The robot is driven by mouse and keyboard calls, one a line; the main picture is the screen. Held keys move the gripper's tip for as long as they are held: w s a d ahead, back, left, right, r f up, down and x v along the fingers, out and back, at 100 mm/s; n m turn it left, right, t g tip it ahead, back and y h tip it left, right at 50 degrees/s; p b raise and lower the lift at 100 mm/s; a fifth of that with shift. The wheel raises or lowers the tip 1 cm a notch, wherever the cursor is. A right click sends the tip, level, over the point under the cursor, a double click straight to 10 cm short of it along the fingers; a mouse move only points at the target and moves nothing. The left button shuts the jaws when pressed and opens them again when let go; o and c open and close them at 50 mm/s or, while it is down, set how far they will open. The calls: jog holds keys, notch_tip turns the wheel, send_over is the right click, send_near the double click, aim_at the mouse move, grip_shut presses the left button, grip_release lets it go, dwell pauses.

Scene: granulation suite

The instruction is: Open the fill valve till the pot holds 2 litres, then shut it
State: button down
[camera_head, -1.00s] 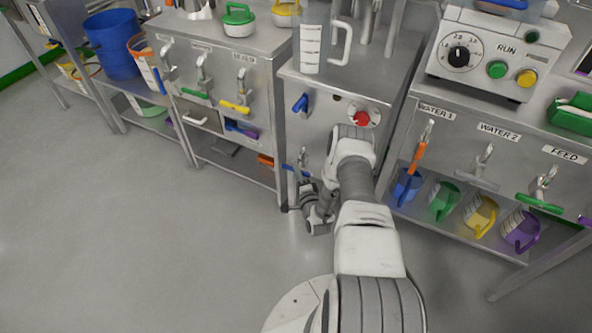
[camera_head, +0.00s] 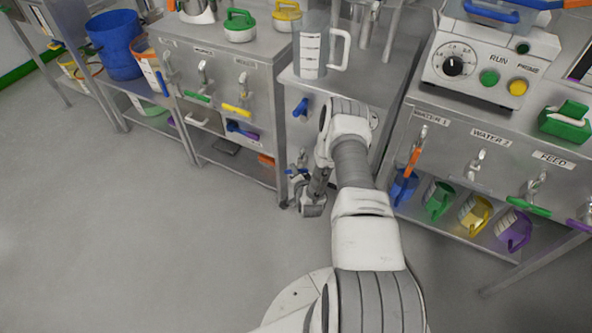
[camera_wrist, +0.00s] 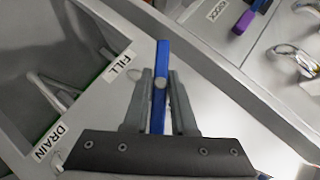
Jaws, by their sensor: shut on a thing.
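The blue valve handle (camera_wrist: 161,55) runs upright in the wrist view, beside the FILL label (camera_wrist: 118,68). My gripper (camera_wrist: 160,78) is shut on it, one finger on each side. In the head view my gripper (camera_head: 303,180) is low at the left front edge of the middle steel cabinet (camera_head: 350,82), and the held handle is mostly hidden there. A clear jug (camera_head: 312,45) with a marked scale and a pale handle stands on that cabinet, and may be the pot. I cannot make out a liquid level in it.
A second blue handle (camera_head: 300,107) is higher on the same cabinet. A DRAIN label (camera_wrist: 49,141) lies lower left in the wrist view. A bench with WATER and FEED taps (camera_head: 478,160) stands right, with coloured jugs below. Open floor (camera_head: 130,230) lies left.

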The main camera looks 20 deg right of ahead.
dwell(0.4)
jog(key=c, duration=0.8)
grip_release()
jog(key=p+v, duration=0.5)
jog(key=v, duration=1.2)
jog(key=shift+s+r, duration=0.15)
